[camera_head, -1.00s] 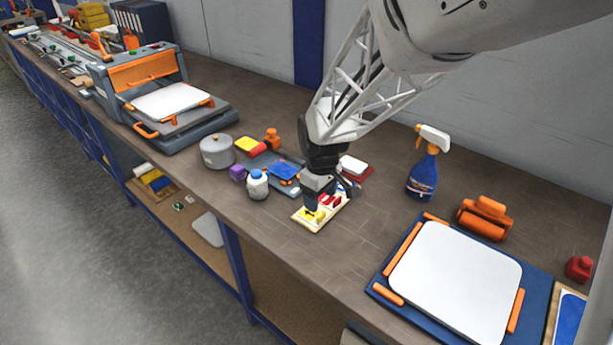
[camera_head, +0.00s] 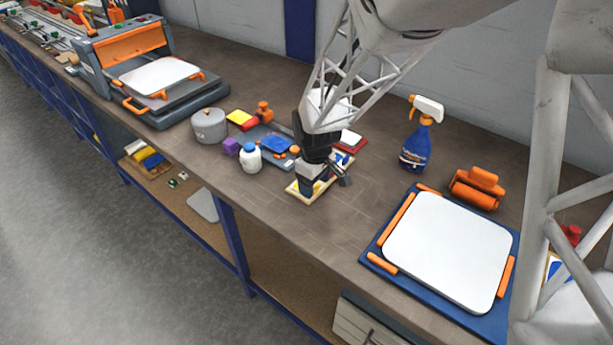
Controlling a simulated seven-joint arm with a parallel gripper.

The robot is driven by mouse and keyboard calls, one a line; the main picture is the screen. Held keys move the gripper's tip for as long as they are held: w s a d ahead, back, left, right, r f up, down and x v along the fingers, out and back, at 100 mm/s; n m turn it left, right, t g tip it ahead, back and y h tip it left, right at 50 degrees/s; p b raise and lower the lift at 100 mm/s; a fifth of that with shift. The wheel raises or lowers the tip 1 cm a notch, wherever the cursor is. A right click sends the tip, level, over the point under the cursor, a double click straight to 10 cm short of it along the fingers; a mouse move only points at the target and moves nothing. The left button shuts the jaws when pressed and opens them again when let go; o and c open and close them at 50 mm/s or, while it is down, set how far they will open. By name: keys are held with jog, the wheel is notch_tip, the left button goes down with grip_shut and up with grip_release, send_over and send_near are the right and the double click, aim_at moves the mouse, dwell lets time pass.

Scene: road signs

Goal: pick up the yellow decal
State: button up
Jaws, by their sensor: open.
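A small cream tray (camera_head: 311,200) lies near the front edge of the workbench. The yellow decal (camera_head: 320,187) is on it, and only a small patch shows beside my gripper's fingers. One dark finger sticks out to the right of the tray. I cannot tell whether the fingers touch the decal.
A white bottle (camera_head: 248,158), a purple block (camera_head: 231,147) and a grey pot (camera_head: 208,126) stand to the left. A spray bottle (camera_head: 418,140) and a white sign blank (camera_head: 446,250) on a blue board are to the right. Bare bench lies between tray and board.

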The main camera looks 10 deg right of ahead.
jog(key=shift+f, duration=0.9)
jog(key=c, duration=1)
